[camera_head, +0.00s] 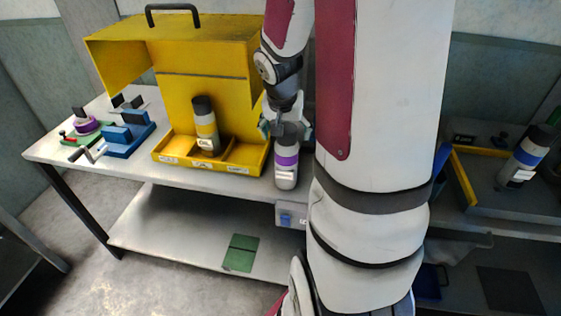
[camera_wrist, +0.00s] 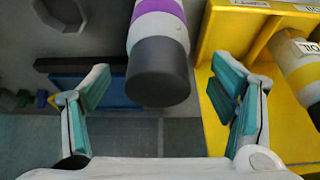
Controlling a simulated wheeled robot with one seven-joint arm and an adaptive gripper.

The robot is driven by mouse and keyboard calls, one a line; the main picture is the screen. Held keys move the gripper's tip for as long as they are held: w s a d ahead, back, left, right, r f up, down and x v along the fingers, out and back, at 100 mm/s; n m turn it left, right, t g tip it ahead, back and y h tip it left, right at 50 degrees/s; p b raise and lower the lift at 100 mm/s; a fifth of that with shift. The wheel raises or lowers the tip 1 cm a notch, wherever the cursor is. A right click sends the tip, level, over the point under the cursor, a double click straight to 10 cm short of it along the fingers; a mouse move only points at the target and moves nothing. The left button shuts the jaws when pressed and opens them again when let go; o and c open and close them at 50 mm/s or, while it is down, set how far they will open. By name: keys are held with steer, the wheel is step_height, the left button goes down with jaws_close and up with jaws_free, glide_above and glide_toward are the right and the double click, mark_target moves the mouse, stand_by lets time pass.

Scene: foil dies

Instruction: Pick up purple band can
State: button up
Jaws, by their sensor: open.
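The purple band can (camera_head: 286,160) stands on the table just right of the yellow box. It is pale grey with a purple band and a white label. In the wrist view the purple band can (camera_wrist: 159,50) shows its dark grey cap towards me, with the purple band behind. My gripper (camera_head: 285,128) is at the top of the can in the head view. In the wrist view my gripper (camera_wrist: 161,95) is open, with one finger on each side of the can's cap and visible gaps to both. The can's top is partly hidden by my gripper in the head view.
A yellow box (camera_head: 257,162) with dividers stands close left of the can. A yellow band can (camera_head: 206,130) stands in it. Blue blocks (camera_head: 132,133) lie further left. A blue band can (camera_head: 529,155) stands on the right-hand surface.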

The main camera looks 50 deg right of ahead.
mark_target(286, 163)
steer(key=shift+b+x, duration=0.5)
steer(key=shift+x, duration=2.2)
steer(key=shift+s, duration=0.2)
steer(key=shift+c, duration=0.3)
steer(key=c, duration=1.7)
